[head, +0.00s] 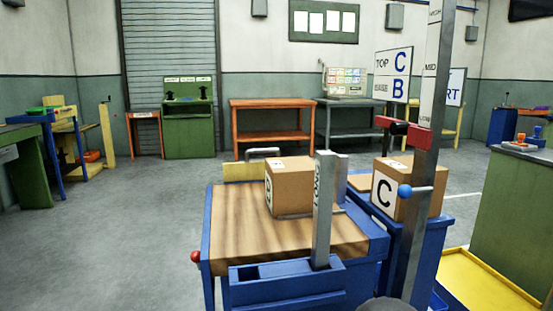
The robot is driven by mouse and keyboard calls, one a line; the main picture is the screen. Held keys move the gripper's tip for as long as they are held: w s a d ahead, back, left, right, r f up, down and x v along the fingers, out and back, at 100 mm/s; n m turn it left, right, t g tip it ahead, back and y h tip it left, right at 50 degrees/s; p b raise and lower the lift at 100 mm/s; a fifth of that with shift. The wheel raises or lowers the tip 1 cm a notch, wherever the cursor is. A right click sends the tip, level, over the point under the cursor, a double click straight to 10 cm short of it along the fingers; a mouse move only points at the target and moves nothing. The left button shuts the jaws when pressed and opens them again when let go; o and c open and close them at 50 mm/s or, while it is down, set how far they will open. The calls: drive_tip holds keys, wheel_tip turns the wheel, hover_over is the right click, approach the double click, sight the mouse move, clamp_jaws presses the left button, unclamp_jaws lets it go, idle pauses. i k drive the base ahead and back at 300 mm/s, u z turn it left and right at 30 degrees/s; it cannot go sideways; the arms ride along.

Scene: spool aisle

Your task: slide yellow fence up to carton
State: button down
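The yellow fence (243,172) stands upright at the back edge of a wood-topped blue table, with a grey bar handle (262,151) above it. A brown carton (291,190) with a white label on its left face sits on the wooden top (238,230). The carton hides the fence's right part. I cannot tell how wide the gap between fence and carton is. A grey upright plate (322,208) with lettering stands in front of the carton and covers part of its right side. My gripper is not in view.
A second carton (424,194) marked C sits on a blue stand at right. A tall grey post (427,130) with red and blue knobs rises before it. A yellow tray (485,285) and green bench (515,220) stand at right. The left floor is clear.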

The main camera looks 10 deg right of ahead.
sight(247, 171)
drive_tip(key=u, duration=0.4)
drive_tip(key=k, duration=0.55)
drive_tip(key=u, duration=1.2)
drive_tip(key=i, duration=2.75)
drive_tip(key=z, duration=1.7)
drive_tip(key=i, duration=0.8)
drive_tip(key=z, duration=0.65)
